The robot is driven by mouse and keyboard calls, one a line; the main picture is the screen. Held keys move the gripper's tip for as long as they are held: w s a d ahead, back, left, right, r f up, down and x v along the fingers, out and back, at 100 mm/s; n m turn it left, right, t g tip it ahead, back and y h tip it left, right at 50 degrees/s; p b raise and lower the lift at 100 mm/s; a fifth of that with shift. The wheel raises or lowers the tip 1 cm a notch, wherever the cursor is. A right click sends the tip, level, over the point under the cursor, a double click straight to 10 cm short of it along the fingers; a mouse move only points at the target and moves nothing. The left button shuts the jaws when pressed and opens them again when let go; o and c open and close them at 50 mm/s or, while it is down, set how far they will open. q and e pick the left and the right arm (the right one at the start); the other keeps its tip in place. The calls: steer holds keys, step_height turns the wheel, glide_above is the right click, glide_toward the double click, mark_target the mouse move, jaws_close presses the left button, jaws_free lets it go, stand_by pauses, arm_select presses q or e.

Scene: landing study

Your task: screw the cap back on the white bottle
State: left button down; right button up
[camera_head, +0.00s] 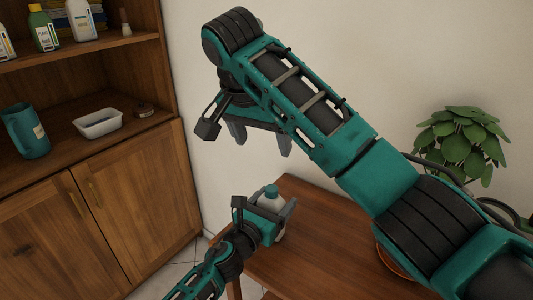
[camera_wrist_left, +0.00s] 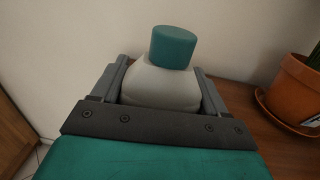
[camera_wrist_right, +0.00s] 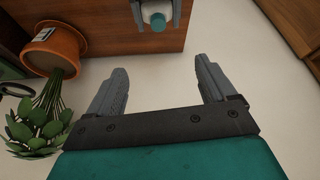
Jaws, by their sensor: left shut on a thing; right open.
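The white bottle (camera_wrist_left: 160,85) stands at the table's edge with a teal cap (camera_wrist_left: 173,46) on its top. I cannot tell how tightly the cap sits; it looks slightly tilted in the left wrist view. My left gripper (camera_head: 270,216) is shut on the bottle's body, one finger on each side. The cap also shows in the head view (camera_head: 271,190) and at the top of the right wrist view (camera_wrist_right: 158,22). My right gripper (camera_head: 260,140) is open and empty, above the bottle and apart from the cap. Its two fingers (camera_wrist_right: 155,88) show nothing between them.
The wooden table (camera_head: 320,225) is mostly bare. A potted plant (camera_head: 462,140) stands at its right, partly behind my right arm. A wooden cabinet (camera_head: 110,210) at the left holds bottles, a teal jug (camera_head: 26,132) and a white tub (camera_head: 98,124). A plain wall is behind.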

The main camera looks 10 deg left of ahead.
steer(key=shift+v, duration=1)
arm_select(q)
jaws_free()
steer(key=v, duration=1.3)
steer(key=shift+r, duration=0.1)
arm_select(e)
steer(key=shift+f, duration=0.25)
